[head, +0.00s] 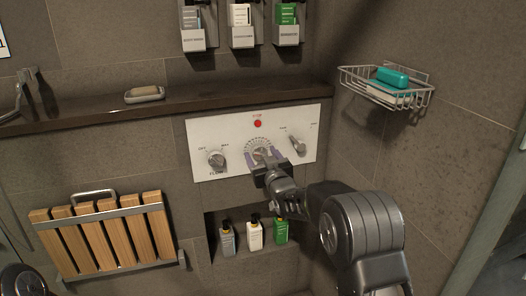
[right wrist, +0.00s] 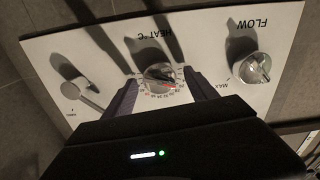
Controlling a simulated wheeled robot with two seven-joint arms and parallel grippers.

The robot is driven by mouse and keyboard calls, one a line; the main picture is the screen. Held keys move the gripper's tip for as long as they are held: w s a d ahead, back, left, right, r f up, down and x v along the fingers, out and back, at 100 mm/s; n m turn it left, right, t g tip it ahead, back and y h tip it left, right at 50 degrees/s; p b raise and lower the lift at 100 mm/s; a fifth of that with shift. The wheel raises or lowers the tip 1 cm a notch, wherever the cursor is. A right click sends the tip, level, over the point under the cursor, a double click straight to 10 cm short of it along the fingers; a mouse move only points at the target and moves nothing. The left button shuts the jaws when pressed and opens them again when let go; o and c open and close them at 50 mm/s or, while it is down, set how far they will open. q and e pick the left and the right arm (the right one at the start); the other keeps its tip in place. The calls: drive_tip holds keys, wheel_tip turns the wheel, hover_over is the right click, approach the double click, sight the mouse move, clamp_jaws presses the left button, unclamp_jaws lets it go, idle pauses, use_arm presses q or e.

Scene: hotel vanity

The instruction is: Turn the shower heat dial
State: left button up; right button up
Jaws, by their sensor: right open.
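The shower heat dial (right wrist: 159,78) is a round silver knob with a ring of numbers on a white control panel (head: 308,115). It also shows in the head view (head: 259,150), partly covered by my right gripper. My right gripper (head: 262,160) is in front of the panel. In the right wrist view its two fingers (right wrist: 160,98) are open, one on each side of the dial, with gaps visible between fingers and knob. I cannot tell whether either finger touches the panel. A small part of my left arm shows at the lower left of the head view; its gripper is not visible.
The flow knob (head: 216,159) is left of the dial, and a lever (head: 297,144) is to the right. A red button (head: 257,124) sits above. A wire basket (head: 387,88) with a teal soap hangs at right. Bottles (head: 254,234) stand in a niche below.

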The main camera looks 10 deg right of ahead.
drive_tip(key=shift+w, duration=0.2)
drive_tip(key=shift+c, duration=0.3)
drive_tip(key=c, duration=1.3)
